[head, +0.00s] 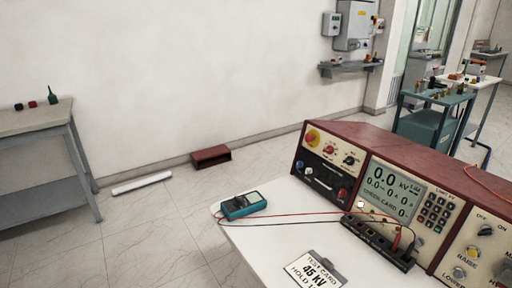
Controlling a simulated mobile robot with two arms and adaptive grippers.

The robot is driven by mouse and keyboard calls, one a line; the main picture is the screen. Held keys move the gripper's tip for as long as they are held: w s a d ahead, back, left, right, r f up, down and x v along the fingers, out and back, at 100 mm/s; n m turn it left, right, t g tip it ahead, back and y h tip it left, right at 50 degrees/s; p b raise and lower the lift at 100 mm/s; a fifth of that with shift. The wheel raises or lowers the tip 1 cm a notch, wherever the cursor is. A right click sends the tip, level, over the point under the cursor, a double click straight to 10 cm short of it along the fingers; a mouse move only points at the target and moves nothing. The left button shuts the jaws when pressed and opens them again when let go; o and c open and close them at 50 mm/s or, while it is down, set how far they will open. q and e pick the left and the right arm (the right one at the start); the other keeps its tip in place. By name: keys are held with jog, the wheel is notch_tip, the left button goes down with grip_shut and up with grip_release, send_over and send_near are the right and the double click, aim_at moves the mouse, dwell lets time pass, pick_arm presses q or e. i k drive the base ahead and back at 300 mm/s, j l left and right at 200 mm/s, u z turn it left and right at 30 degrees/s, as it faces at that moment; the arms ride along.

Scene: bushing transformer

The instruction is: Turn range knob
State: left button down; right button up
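No knob's range label is readable, so I cannot tell which one is the range knob. A maroon-cased test console (430,175) stands on the white table at the right. Its left panel has a black knob (349,159) and a red-marked knob (329,149). Its right panel has another black knob (486,229), near the picture's edge. A teal handheld meter (243,204) lies on the table's left corner, with leads running from it; its dial is too small to make out. Neither of my grippers is in view.
The console display (393,193) reads 0.0 kV. A black terminal block (378,240) with red and black leads sits before it. A test card (315,270) reading 45 kV lies at the white table's (265,236) front. A grey bench (35,122) stands left; the floor between is mostly clear.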

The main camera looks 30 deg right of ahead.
aim_at(350, 160)
jog(key=i+j, duration=0.1)
jog(key=i, duration=0.3)
jog(key=i+j+z, duration=0.15)
jog(key=i, duration=0.25)
jog(key=i+j, duration=0.15)
jog(key=i, duration=0.3)
jog(key=i+j+z, duration=0.1)
jog(key=i, duration=0.3)
jog(key=i+j+z, duration=0.1)
jog(key=z, duration=0.3)
jog(key=i+j+z, duration=0.15)
jog(key=i+z, duration=0.25)
jog(key=i+j+z, duration=0.1)
jog(key=z, duration=0.3)
jog(key=i+j+z, duration=0.1)
jog(key=j+z, duration=0.35)
jog(key=i+j+z, duration=0.15)
jog(key=z, duration=0.25)
